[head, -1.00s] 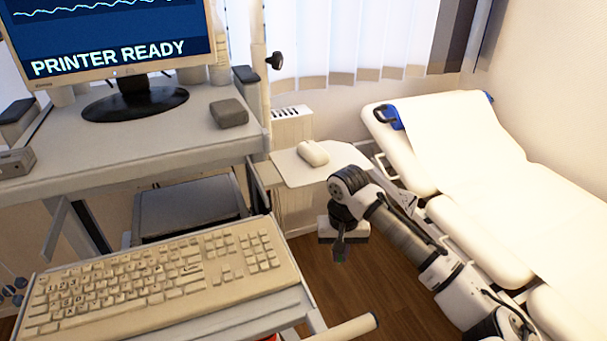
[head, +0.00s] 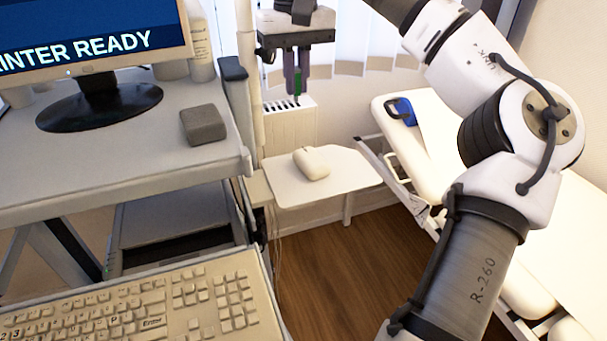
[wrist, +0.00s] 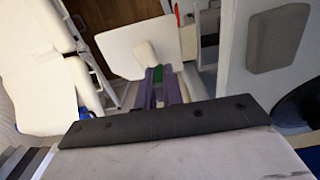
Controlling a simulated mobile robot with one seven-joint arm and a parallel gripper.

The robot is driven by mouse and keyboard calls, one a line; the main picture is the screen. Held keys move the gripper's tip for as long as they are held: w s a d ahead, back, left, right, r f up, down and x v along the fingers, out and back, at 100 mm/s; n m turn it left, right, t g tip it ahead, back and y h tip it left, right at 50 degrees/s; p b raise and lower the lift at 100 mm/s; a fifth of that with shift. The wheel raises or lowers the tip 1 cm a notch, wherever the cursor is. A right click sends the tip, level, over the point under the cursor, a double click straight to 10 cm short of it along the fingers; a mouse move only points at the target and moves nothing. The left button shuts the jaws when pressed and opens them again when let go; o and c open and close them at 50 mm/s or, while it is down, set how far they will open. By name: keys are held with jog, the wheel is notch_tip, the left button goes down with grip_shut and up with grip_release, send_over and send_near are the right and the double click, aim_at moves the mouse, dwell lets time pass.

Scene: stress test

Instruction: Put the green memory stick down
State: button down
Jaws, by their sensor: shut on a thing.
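My gripper (head: 298,85) is shut on the green memory stick (head: 297,79), a small green piece between its dark fingers. The fingers point down, high above and behind a small white side shelf (head: 345,171) in the head view. In the wrist view the green memory stick (wrist: 157,74) shows at the fingertips of my gripper (wrist: 159,73), mostly hidden by the fingers. The shelf (wrist: 115,38) lies beyond them there.
A white computer mouse (head: 310,163) lies on the shelf, with bare room around it. To the left stand a desk (head: 110,165) with a monitor (head: 90,40) and a dark grey box (head: 203,125), and a keyboard (head: 150,312). An examination couch (head: 400,125) is at right.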

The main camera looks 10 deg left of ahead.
jog(key=shift+w+f, duration=0.1)
jog(key=shift+f, duration=0.3)
notch_tip(320, 180, down, 19)
jog(key=shift+f+p, duration=0.1)
jog(key=shift+p, duration=0.45)
jog(key=shift+f, duration=0.55)
jog(key=c, duration=1.5)
grip_release()
jog(key=shift+c, duration=0.2)
notch_tip(320, 180, up, 13)
jog(key=b, duration=0.2)
jog(key=shift+r, duration=0.1)
